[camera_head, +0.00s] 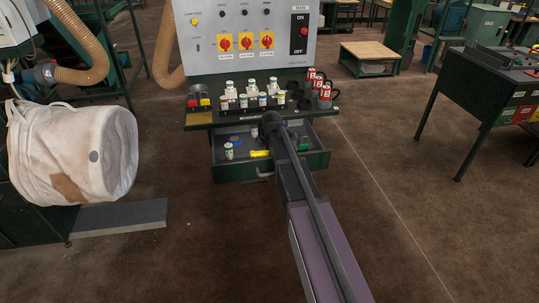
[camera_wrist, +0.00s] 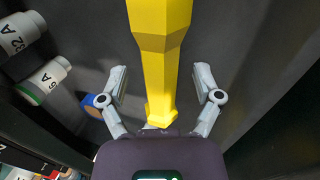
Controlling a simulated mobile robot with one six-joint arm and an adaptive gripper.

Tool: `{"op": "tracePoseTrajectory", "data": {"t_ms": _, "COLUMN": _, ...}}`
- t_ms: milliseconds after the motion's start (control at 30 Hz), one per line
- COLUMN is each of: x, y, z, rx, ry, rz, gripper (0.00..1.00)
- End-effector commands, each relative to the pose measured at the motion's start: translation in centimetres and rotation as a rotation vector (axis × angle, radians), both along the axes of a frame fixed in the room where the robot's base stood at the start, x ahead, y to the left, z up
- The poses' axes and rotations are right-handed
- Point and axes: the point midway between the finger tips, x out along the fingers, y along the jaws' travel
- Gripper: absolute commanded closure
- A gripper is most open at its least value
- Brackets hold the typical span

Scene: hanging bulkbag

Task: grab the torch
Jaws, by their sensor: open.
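The torch is a yellow faceted body with a wider head. In the wrist view the torch (camera_wrist: 160,65) runs from the top edge down to between my fingers. My gripper (camera_wrist: 160,85) is open, with one grey finger on each side of the torch and a gap to both. In the head view the torch (camera_head: 259,153) shows as a small yellow piece in the open drawer (camera_head: 229,174), partly hidden by my arm. The fingers are hidden in the head view.
White fuses (camera_wrist: 42,82) and a blue tape roll (camera_wrist: 92,103) lie left of the torch. A white bulkbag (camera_head: 75,150) hangs at left.

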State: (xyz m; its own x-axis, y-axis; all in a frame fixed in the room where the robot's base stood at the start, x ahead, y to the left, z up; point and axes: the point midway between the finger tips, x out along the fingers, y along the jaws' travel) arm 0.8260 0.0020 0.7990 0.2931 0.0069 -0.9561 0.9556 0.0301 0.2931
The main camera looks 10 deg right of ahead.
Motion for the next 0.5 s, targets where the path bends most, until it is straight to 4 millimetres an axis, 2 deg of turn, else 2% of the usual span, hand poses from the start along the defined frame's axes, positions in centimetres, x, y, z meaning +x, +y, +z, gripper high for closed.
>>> {"op": "tracePoseTrajectory", "data": {"t_ms": 200, "x": -0.01, "y": 0.03, "z": 0.0, "rx": 0.0, "ry": 0.0, "rz": 0.0, "gripper": 0.17}}
{"op": "tracePoseTrajectory", "data": {"t_ms": 400, "x": 0.0, "y": 0.04, "z": 0.0, "rx": 0.0, "ry": 0.0, "rz": 0.001, "gripper": 0.77}}
{"op": "tracePoseTrajectory", "data": {"t_ms": 467, "x": -0.02, "y": 0.05, "z": -0.01, "rx": 0.0, "ry": 0.0, "rz": 0.001, "gripper": 0.94}}
{"op": "tracePoseTrajectory", "data": {"t_ms": 500, "x": -0.02, "y": 0.04, "z": -0.01, "rx": 0.0, "ry": 0.0, "rz": 0.001, "gripper": 1.0}}
